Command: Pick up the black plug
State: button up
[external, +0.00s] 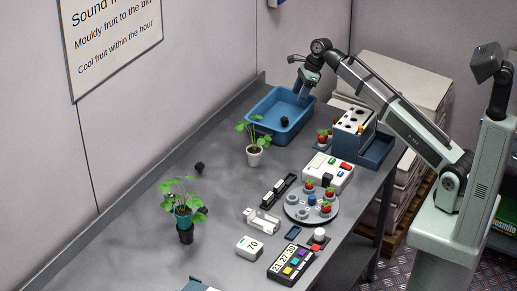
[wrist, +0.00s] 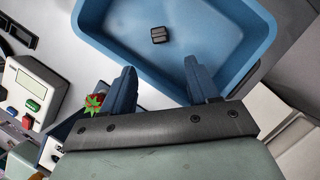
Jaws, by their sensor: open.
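A small dark, blocky object (external: 284,121), which looks like the black plug, lies on the floor of the blue bin (external: 258,110). In the wrist view the plug (wrist: 158,35) shows as a ridged black block on the bin's bare blue floor (wrist: 205,50). My gripper (external: 301,92) is above the bin's far right part, open and empty. In the wrist view the plug is ahead of my open gripper (wrist: 160,66), roughly in line with the gap between the fingers and apart from them.
Another dark lump (external: 199,167) lies on the grey table. Potted plants (external: 254,156), a round tray of berries (external: 290,208) and a white box with buttons (external: 318,176) stand nearer the front. A rack (external: 350,135) stands right of the bin. The bin's raised walls surround the plug.

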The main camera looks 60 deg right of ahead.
jog(key=a+n+g, duration=0.1)
jog(key=a+n, duration=0.3)
jog(key=a, duration=1.8)
jog(key=n+g+y, duration=0.1)
jog(key=n+g, duration=0.1)
jog(key=n, duration=0.2)
send_near(203, 208)
jog(key=x, duration=1)
jog(key=c, duration=1.1)
